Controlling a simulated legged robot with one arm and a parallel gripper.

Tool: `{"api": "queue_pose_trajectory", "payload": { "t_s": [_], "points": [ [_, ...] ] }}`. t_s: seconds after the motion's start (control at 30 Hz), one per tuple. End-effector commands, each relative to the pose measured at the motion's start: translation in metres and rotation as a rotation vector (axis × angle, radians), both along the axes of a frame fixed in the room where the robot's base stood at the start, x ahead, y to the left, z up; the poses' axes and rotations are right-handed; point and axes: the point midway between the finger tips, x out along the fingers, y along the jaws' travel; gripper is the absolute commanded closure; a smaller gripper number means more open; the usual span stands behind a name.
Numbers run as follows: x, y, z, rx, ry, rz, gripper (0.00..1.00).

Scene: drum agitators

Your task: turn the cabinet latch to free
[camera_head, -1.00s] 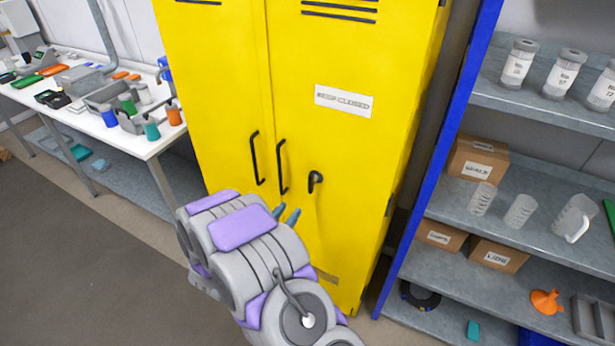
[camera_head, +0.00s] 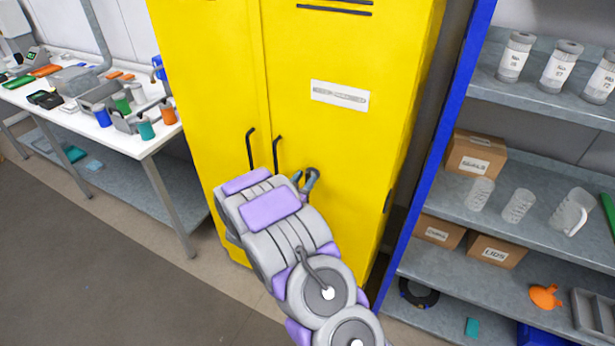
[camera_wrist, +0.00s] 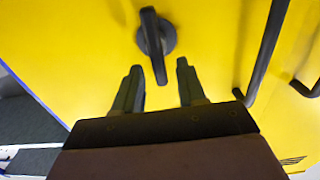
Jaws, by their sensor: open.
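The yellow cabinet (camera_head: 350,140) stands shut, with two black bar handles, the left one (camera_head: 251,148) and the right one (camera_head: 276,153). In the wrist view the black latch (camera_wrist: 155,40) is a lever on a round base, lying nearly along the line of my fingers, its end pointing toward the gap between them. My gripper (camera_wrist: 160,85) is open and empty, its fingertips just short of the latch and on either side of its line. In the head view my gripper (camera_head: 305,181) overlaps the latch, which is mostly hidden there.
A white workbench (camera_head: 140,140) with bins and small tools stands at the left. The floor left of my arm is clear.

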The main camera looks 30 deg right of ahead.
Motion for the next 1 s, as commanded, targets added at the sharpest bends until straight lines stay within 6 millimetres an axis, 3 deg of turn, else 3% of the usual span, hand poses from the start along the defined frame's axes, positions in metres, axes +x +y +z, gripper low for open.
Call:
{"api": "queue_pose_trajectory", "payload": {
  "t_s": [0.2,0.6,1.0],
  "points": [
    [0.014,-0.017,0.000,0.000,-0.003,-0.001,0.60],
    [0.017,-0.021,0.000,0.001,-0.001,0.000,0.61],
    [0.017,-0.021,0.000,0.001,-0.001,0.001,0.99]
  ]
}}
